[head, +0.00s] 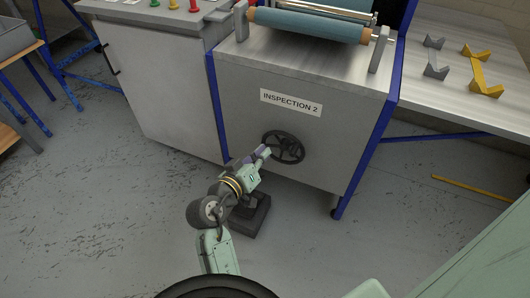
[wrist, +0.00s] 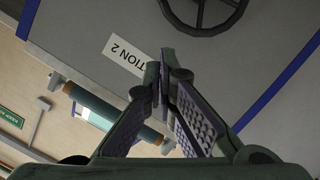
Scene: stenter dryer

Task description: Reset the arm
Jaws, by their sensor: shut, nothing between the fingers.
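My gripper (head: 262,152) is at the end of my arm, in front of the grey cabinet (head: 240,90) labelled INSPECTION 2. In the head view it overlaps the left side of a black handwheel (head: 288,148) on the cabinet's front. In the wrist view my gripper (wrist: 163,62) has its fingertips together with nothing between them. The handwheel (wrist: 200,30) shows beyond the tips there, partly cut off at the top edge. The fingers look apart from the wheel.
A blue-green fabric roll (head: 310,25) lies on top of the cabinet. A side table (head: 460,105) at the right holds grey and yellow brackets. A dark block (head: 250,215) sits on the floor below my arm. The floor at the left is mostly clear.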

